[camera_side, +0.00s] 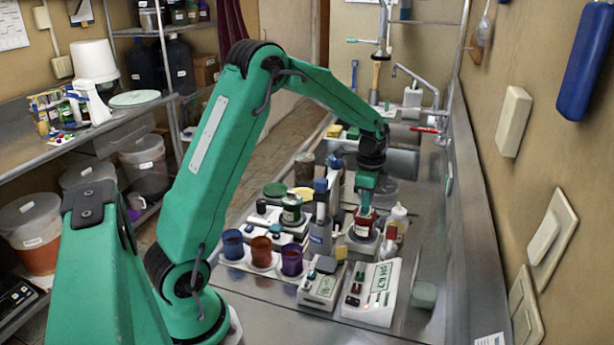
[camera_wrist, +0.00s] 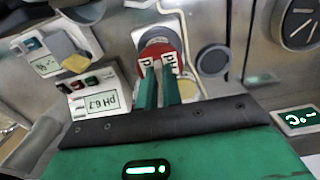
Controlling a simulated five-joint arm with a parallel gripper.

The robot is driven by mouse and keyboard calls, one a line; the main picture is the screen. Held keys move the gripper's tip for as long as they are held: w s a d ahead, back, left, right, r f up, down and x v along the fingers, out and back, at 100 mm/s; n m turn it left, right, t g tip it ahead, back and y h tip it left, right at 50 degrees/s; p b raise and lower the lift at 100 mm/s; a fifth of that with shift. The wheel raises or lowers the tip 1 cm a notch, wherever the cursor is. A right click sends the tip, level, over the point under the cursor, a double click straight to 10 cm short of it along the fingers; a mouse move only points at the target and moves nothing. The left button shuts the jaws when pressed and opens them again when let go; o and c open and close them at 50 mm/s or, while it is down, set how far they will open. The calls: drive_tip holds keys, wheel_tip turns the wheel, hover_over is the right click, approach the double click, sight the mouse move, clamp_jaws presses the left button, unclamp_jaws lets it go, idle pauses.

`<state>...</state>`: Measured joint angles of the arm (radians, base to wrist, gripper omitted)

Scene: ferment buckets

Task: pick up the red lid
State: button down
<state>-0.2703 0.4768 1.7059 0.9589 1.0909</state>
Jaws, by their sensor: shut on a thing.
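The red lid (camera_side: 363,222) is at the tip of my gripper (camera_side: 366,203) in the side view, over a grey round holder on the steel bench. In the wrist view the red lid (camera_wrist: 159,48) is a round red disc, and my gripper's two green fingers (camera_wrist: 159,66) with white labelled tips lie over it. The fingers are close together and shut on the lid. The fingers hide part of the lid. I cannot tell whether it still touches what is below it.
The pH meter (camera_side: 371,292) stands in front, with a smaller device (camera_side: 321,287) to its left. A green-topped jar (camera_side: 291,209) and bottles crowd close by. The wall bounds the right.

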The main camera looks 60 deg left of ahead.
drive_tip(key=shift+r, duration=0.1)
drive_tip(key=shift+r, duration=0.8)
wheel_tip(320, 180, up, 2)
drive_tip(key=shift+r, duration=0.2)
drive_tip(key=s+d+r, duration=0.3)
drive_tip(key=d+r, duration=0.3)
drive_tip(key=d, duration=0.5)
drive_tip(key=shift+r, duration=0.4)
drive_tip(key=shift+d+r, duration=0.1)
drive_tip(key=shift+r, duration=0.05)
